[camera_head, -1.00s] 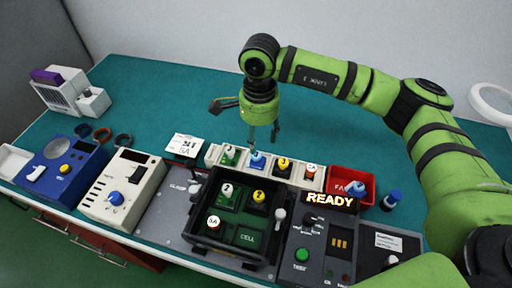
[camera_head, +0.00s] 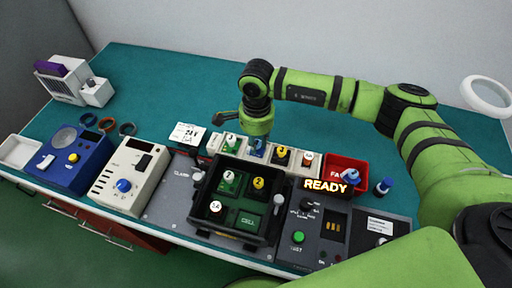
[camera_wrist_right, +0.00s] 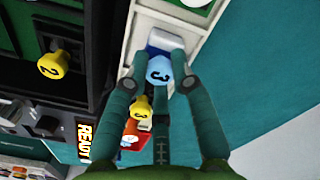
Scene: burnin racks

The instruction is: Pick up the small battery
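A white rack (camera_head: 214,141) holds a row of batteries with green (camera_head: 231,142), blue (camera_head: 258,145), yellow (camera_head: 281,154) and orange (camera_head: 307,159) parts. Which one counts as the small battery is not clear. My right gripper (camera_head: 257,150) points down over the blue battery. The dark tray (camera_head: 195,213) holds a green battery (camera_head: 229,181), a yellow one (camera_head: 257,188) and a white-topped one (camera_head: 215,207). My left gripper is out of view.
A red bin (camera_head: 358,167) with a blue-capped item stands right of the rack, and another blue-capped item (camera_head: 384,186) beside it. The READY panel (camera_head: 326,186) is in front. Blue (camera_head: 91,171) and cream (camera_head: 143,187) devices stand at left.

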